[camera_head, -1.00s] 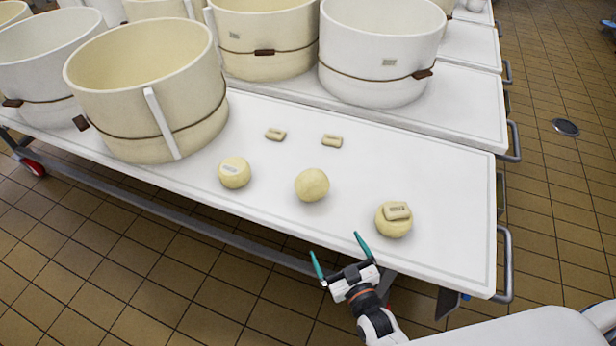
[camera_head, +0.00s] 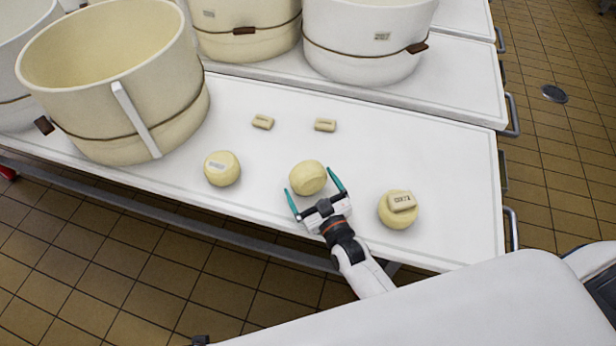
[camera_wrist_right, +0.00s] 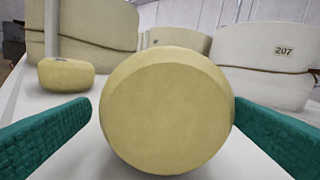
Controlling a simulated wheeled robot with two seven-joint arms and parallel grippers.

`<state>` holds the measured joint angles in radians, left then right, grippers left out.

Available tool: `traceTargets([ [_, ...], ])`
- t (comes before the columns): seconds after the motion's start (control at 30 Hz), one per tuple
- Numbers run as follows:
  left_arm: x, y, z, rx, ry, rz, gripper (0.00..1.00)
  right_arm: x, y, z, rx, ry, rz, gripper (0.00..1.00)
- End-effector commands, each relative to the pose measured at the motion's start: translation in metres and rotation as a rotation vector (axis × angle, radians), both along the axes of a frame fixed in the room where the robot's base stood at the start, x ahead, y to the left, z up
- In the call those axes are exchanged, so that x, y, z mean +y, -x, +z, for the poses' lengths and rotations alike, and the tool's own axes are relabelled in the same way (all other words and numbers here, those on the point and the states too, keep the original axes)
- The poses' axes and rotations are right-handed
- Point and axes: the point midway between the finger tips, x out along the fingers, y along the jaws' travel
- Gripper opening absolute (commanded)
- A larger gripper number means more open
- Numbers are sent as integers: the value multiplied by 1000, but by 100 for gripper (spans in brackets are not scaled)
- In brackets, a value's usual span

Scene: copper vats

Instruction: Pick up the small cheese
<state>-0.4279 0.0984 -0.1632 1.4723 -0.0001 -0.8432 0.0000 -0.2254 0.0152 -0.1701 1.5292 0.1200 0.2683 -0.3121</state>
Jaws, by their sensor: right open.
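A round pale-yellow small cheese (camera_head: 308,177) with a bare top rests on the white table, in the middle of a row of three. My right gripper (camera_head: 315,191) is open, with its teal fingers on either side of this cheese's near part. In the right wrist view the cheese (camera_wrist_right: 167,110) fills the middle between the two fingers, and nothing shows it gripped. A second cheese (camera_head: 222,174) with a pale label piece sits to the left. A third cheese (camera_head: 396,214) with a marked block (camera_head: 402,202) on top sits to the right. My left gripper is not in view.
Two small blocks, one at left (camera_head: 263,122) and one at right (camera_head: 325,125), lie behind the cheeses. A large cream vat (camera_head: 115,85) stands at the table's left; more vats stand behind. The white table (camera_head: 450,170) is bare at right.

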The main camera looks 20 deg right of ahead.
Motion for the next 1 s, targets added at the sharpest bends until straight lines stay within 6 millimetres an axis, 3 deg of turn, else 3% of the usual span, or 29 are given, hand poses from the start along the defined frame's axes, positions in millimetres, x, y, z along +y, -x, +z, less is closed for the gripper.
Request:
traceTargets([
  [0.3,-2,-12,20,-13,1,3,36,2,-44,-1,-1,0,-1,100],
  [0.6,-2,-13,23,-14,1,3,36,2,-48,0,0,0,0,100],
  [0.9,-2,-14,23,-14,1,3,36,2,-48,0,0,0,0,51],
  [1.0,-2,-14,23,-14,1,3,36,2,-49,2,-4,-1,0,42],
])
